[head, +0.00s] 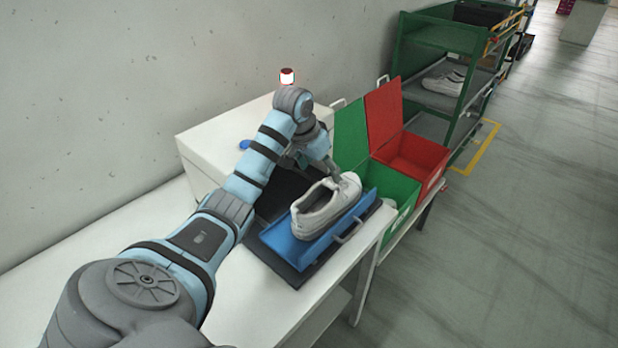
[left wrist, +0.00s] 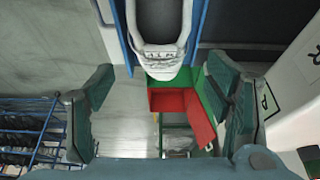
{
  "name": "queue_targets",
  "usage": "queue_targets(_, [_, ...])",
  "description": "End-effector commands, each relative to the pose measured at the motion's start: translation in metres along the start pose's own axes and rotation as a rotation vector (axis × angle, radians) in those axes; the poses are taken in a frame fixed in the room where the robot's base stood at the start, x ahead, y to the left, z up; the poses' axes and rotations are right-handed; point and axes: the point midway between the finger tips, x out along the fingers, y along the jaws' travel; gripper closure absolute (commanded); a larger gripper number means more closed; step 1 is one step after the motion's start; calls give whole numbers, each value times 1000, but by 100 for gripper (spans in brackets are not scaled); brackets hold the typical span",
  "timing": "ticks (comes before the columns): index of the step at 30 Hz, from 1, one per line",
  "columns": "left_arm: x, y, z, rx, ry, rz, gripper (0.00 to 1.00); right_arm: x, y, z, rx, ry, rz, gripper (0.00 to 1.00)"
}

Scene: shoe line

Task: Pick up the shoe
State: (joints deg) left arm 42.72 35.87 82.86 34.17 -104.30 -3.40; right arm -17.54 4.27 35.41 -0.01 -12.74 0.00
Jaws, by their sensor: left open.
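A white shoe (head: 328,207) sits in a blue tray (head: 290,246) on the white table. Its toe end lies toward the green bin. My left gripper (head: 322,170) hangs at the shoe's far side, close above it near the toe; I cannot tell whether it touches. In the left wrist view the shoe (left wrist: 160,62) shows at the top, with its laces and dark opening. The left gripper's fingers (left wrist: 163,100) are spread wide there, with nothing between them. My right gripper is not in view.
A green bin (head: 402,190) and a red bin (head: 420,155) with raised lids stand beyond the tray. A white box (head: 205,150) stands by the wall. A green rack (head: 440,38) holds more shoes at the back. The floor on the right is clear.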

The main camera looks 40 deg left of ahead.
Motion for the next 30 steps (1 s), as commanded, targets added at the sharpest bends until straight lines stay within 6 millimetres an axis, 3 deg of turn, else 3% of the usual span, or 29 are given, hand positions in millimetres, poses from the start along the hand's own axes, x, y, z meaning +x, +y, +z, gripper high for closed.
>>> queue_targets(1, [12,2,2,0,-5,4,14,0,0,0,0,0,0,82])
queue_targets(4, [40,1,2,-2,-5,4,0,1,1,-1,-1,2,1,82])
queue_targets(18, [125,-2,9,-5,-3,0,0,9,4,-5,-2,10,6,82])
queue_targets(26, [131,-3,8,-3,-1,-3,0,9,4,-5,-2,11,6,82])
queue_targets(30, [131,-3,8,-3,-1,-2,22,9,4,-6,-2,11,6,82])
